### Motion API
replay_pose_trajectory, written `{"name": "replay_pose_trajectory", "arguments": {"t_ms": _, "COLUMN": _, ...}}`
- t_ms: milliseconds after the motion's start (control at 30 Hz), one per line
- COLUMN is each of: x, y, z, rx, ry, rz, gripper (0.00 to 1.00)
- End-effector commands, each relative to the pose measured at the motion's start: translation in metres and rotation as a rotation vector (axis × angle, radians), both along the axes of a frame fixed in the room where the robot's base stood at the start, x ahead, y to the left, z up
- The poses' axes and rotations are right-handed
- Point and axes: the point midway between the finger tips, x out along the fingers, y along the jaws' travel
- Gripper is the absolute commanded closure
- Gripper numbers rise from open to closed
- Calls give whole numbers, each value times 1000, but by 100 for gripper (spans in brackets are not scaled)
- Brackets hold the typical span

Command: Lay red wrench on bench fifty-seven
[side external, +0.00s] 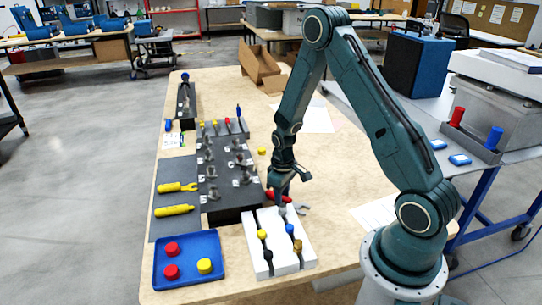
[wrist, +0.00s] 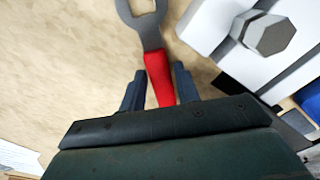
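The red wrench has a red handle (wrist: 159,78) and a grey open-ended head (wrist: 141,14). In the side external view it shows low over the tan table near the white block, with its red handle (side external: 276,197) under my gripper (side external: 282,183). In the wrist view my gripper (wrist: 158,72) has one finger on each side of the handle, with the fingertips close against it. The handle's lower end is hidden by the gripper body. Any gap between wrench and table is hard to tell. No number fifty-seven is readable on any surface.
A white block (side external: 262,260) with coloured-top pegs stands beside the wrench. A dark fixture board (side external: 232,213) with metal parts lies left of it. A grey mat (side external: 163,229) holds two yellow tools. A blue tray (side external: 163,285) holds caps.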

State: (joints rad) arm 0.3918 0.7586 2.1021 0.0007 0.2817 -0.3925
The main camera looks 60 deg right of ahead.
Motion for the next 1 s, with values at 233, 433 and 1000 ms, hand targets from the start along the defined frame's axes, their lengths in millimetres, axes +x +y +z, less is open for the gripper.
{"name": "replay_pose_trajectory", "arguments": {"t_ms": 233, "x": 0, "y": 0, "z": 0, "rx": 0, "ry": 0, "rz": 0, "gripper": 52}}
{"name": "replay_pose_trajectory", "arguments": {"t_ms": 433, "x": 0, "y": 0, "z": 1, "rx": 0, "ry": 0, "rz": 0, "gripper": 52}}
{"name": "replay_pose_trajectory", "arguments": {"t_ms": 1000, "x": 1, "y": 0, "z": 52, "rx": -1, "ry": -4, "rz": 0, "gripper": 52}}
